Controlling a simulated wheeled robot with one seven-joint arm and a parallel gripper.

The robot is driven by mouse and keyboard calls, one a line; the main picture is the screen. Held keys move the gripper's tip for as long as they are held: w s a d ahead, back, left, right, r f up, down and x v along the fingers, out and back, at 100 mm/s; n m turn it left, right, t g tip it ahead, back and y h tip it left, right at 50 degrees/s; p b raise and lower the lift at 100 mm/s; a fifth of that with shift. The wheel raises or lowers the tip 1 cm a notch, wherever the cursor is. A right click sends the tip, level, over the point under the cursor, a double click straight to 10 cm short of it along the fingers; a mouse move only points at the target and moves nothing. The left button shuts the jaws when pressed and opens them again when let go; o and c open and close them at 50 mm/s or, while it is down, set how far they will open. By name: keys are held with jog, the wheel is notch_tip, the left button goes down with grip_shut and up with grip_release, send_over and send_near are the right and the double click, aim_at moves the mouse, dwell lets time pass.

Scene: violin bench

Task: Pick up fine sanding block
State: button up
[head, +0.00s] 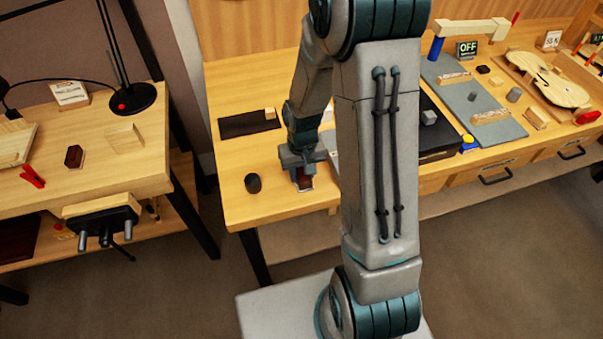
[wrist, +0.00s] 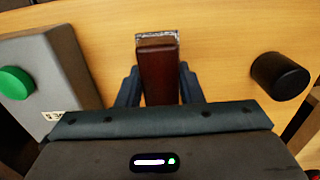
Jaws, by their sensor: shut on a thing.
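A dark red-brown block with a grey, grainy edge (wrist: 158,72), which looks like the fine sanding block, is between my two fingers in the wrist view. My gripper (wrist: 158,88) is shut on it, one finger at each side. In the head view my gripper (head: 303,167) points down at the near left part of the long bench, with the dark red block (head: 304,182) below it. I cannot tell whether the block touches the bench top. Its lower part is hidden by the gripper in the wrist view.
A black cylinder (head: 253,183) stands left of my gripper, also seen in the wrist view (wrist: 279,77). A grey box with a green button (wrist: 17,83) is on the other side. A similar dark red block (head: 73,156) lies on the left table. A dark mat (head: 240,125) lies behind.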

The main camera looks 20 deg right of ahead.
aim_at(302, 171)
jog(key=shift+r, duration=0.9)
notch_tip(302, 171, up, 2)
jog(key=shift+r+b, duration=0.2)
jog(key=shift+b, duration=0.15)
jog(key=w+d+r, duration=0.1)
jog(key=d+r, duration=0.2)
jog(key=d, duration=0.2)
jog(key=w+d+r+b, duration=0.1)
jog(key=d+r, duration=0.2)
jog(key=d, duration=0.3)
jog(key=shift+w+d+r, duration=0.2)
jog(key=shift+w+r, duration=0.15)
jog(key=shift+r, duration=0.05)
